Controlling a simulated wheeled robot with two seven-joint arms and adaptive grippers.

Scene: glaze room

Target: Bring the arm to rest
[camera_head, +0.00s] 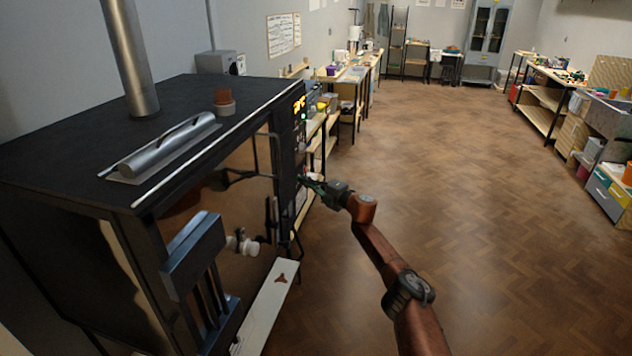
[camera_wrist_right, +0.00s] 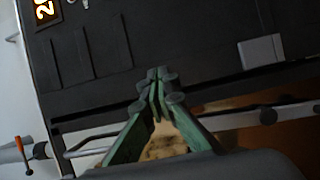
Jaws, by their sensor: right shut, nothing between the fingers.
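My right arm comes in from the lower right in the head view. Its green gripper (camera_head: 312,184) is beside the right front edge of a large black kiln (camera_head: 70,150), just below its lit display. In the right wrist view the gripper (camera_wrist_right: 158,80) has its fingertips together, with nothing between them. The kiln's dark control panel (camera_wrist_right: 180,40) fills the background there, with part of the lit display (camera_wrist_right: 45,10) at the top left. I cannot tell whether the fingertips touch the panel. My left gripper is not in view.
A small reddish pot (camera_head: 224,103) stands on the kiln top. Shelves and a workbench (camera_head: 345,75) line the wall beyond the kiln. Another bench (camera_head: 540,95) and drawers (camera_head: 608,188) stand at the right. The wooden floor (camera_head: 450,150) between them is clear.

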